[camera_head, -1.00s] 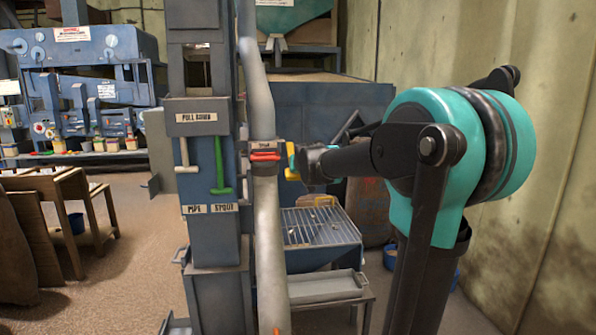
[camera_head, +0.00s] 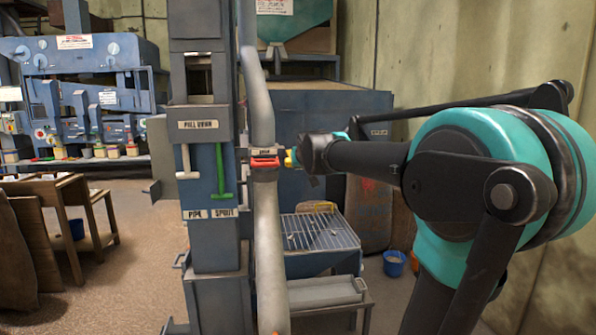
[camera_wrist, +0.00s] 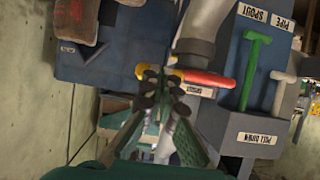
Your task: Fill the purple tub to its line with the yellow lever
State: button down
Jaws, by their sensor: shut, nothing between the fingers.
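A yellow lever end (camera_head: 289,157) shows at the right side of the pipe, beside a red handle (camera_head: 265,162). In the wrist view, yellow pieces (camera_wrist: 199,91) show beside the red handle (camera_wrist: 208,77), on both sides of my fingertips. My gripper (camera_wrist: 160,76) is shut and empty, its fingertips at or very near the yellow lever; I cannot tell whether they touch. In the head view my wrist reaches in from the right and hides the fingertips. I cannot make out a purple tub in either view.
A green handle (camera_head: 221,172) and a cream handle (camera_head: 185,161) hang on the blue column to the left. A grated hopper (camera_head: 318,232) and grey tray (camera_head: 325,292) stand below. A blue bucket (camera_head: 394,263) sits on the floor by the right wall.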

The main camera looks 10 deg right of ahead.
jog(key=shift+v, duration=2.65)
jog(key=shift+f, duration=0.15)
